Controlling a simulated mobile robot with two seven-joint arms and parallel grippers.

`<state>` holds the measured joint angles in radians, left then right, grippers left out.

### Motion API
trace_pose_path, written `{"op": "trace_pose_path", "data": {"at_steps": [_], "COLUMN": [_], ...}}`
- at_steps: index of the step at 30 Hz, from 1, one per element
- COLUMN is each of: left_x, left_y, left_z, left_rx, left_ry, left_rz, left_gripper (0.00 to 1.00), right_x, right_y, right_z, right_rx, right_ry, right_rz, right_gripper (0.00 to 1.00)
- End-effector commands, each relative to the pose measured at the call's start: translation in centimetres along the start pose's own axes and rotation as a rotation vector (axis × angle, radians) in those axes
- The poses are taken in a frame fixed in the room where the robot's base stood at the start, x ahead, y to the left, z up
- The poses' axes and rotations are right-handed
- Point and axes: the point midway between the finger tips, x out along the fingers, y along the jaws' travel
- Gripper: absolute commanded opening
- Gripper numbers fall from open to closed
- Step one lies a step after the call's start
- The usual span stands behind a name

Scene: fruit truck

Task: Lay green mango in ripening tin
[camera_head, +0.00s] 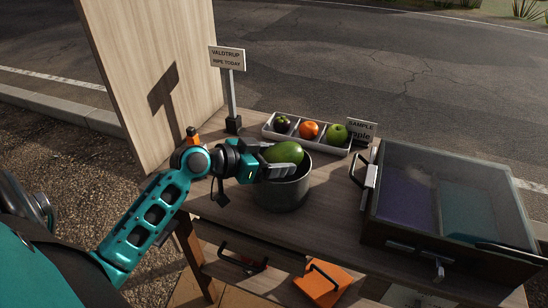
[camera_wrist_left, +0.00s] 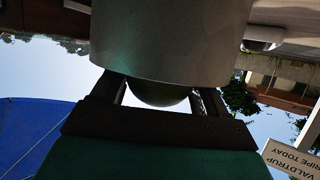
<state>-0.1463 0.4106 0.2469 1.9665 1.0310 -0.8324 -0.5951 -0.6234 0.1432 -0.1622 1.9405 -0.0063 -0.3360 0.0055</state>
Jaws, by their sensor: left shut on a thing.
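The green mango (camera_head: 284,153) is held by my left gripper (camera_head: 285,168) at the mouth of the grey metal ripening tin (camera_head: 281,194). My gripper reaches across the tin's opening from the left, with its fingers shut on the mango. In the left wrist view, which is upside down, the mango (camera_wrist_left: 160,95) shows between the two fingers, partly hidden by the tin's wall (camera_wrist_left: 170,45). Part of the mango shows above the rim. I cannot tell whether it touches the tin's inside. My right gripper is not in view.
A white tray (camera_head: 265,134) with an eggplant-like fruit, an orange and a green apple stands behind the tin. A sign (camera_head: 228,60) on a post stands behind left. A glass-lidded case (camera_head: 372,215) is at right. An orange box (camera_head: 322,285) lies below the counter.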

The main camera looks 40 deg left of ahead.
Motion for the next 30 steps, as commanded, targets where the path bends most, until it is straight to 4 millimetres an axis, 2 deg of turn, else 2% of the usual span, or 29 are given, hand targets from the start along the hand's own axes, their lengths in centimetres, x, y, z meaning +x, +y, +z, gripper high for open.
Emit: {"op": "trace_pose_path", "data": {"at_steps": [25,26,30], "left_x": [0.33,0.33,0.33], "left_y": [0.03,0.03,0.04], "left_z": [0.74,0.74,0.76], "left_rx": [0.000,0.000,0.000], "left_ry": [0.001,0.001,0.001], "left_rz": [0.001,0.001,0.001], "left_gripper": [0.57,0.76,0.89], "right_x": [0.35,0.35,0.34], "right_y": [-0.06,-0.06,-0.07], "right_z": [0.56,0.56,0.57], "right_rx": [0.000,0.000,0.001], "right_ry": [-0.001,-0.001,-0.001], "right_rz": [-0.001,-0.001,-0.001], "right_gripper": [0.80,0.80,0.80]}}
